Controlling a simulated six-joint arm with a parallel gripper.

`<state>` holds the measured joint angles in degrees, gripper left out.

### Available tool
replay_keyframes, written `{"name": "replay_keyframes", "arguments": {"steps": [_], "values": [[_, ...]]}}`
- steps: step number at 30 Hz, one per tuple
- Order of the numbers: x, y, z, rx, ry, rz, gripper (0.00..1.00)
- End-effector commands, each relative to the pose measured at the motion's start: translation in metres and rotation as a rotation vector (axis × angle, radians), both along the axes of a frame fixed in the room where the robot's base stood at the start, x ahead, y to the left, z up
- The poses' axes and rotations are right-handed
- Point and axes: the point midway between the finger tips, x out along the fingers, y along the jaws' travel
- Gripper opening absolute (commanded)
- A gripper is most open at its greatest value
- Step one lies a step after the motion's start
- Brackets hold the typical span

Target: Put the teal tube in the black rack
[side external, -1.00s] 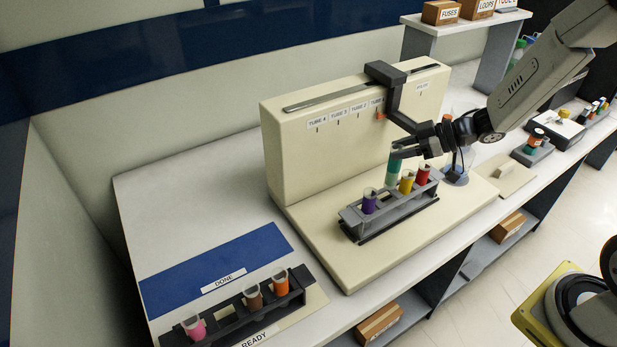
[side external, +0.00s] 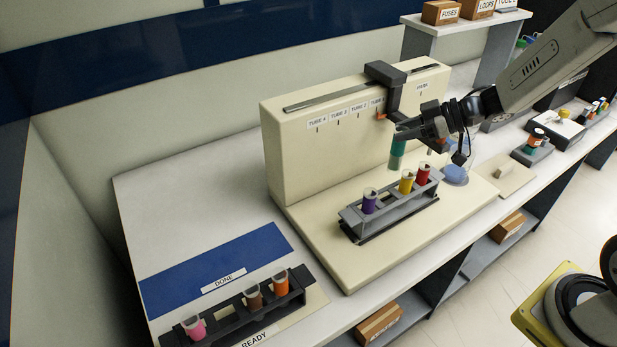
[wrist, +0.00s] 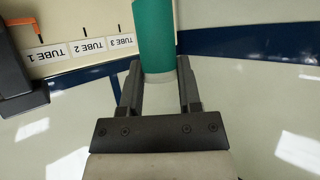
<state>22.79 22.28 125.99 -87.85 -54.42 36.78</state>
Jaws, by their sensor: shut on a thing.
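The teal tube (side external: 397,152) is held in my gripper (side external: 402,133), clear above the grey rack on the cream machine's base. In the wrist view the teal tube (wrist: 155,35) sits between the two fingers of my gripper (wrist: 160,82), which are shut on it. The black rack (side external: 238,317) stands at the lower left by the READY label. It holds a pink tube (side external: 194,328), a brown tube (side external: 253,298) and an orange tube (side external: 281,284). An empty place shows between the pink and brown tubes.
The grey rack (side external: 392,214) holds a purple tube (side external: 369,202), a yellow tube (side external: 406,183) and a red tube (side external: 423,175). The cream machine (side external: 340,135) has a dark overhanging arm (side external: 392,90) close to my gripper. The blue DONE strip (side external: 215,268) is bare.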

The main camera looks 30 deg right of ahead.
Motion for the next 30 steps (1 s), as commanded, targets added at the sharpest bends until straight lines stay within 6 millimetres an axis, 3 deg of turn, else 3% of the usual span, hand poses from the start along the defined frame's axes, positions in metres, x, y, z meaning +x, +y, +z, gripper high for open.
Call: {"name": "replay_keyframes", "arguments": {"steps": [11,21,30], "values": [[0.023,0.058,0.003,-0.01,-0.015,0.06,0.0],[0.04,0.147,0.004,-0.016,-0.03,0.139,0.0],[0.037,0.233,0.005,-0.014,-0.035,0.21,0.0]]}}
